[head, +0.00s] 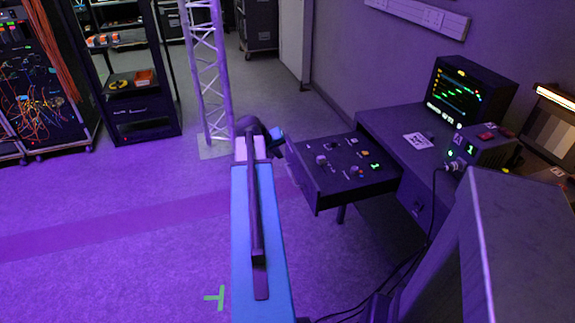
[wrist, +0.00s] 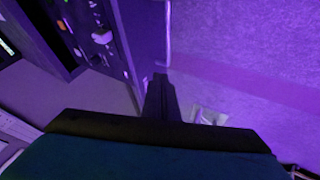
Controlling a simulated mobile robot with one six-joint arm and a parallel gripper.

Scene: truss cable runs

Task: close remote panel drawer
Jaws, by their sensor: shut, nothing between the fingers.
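The remote panel drawer (head: 341,169) stands pulled out from the desk on the right in the head view. Its top carries knobs, switches and a green lit digit. In the wrist view the drawer (wrist: 95,35) fills the upper left, with its front face and a pale handle bar to the right of the controls. My gripper (wrist: 161,78) is shut and empty, just beyond the drawer's front side in the wrist view. I cannot tell whether it touches the drawer. In the head view my arm's end is left of the drawer front, and the fingertips are not clear.
The desk (head: 412,150) holds a monitor (head: 468,92) and a small control box (head: 482,148). A truss tower (head: 208,75) stands behind my arm. Equipment racks (head: 122,75) are at the back left. A black cable hangs near the desk. The floor at left is clear.

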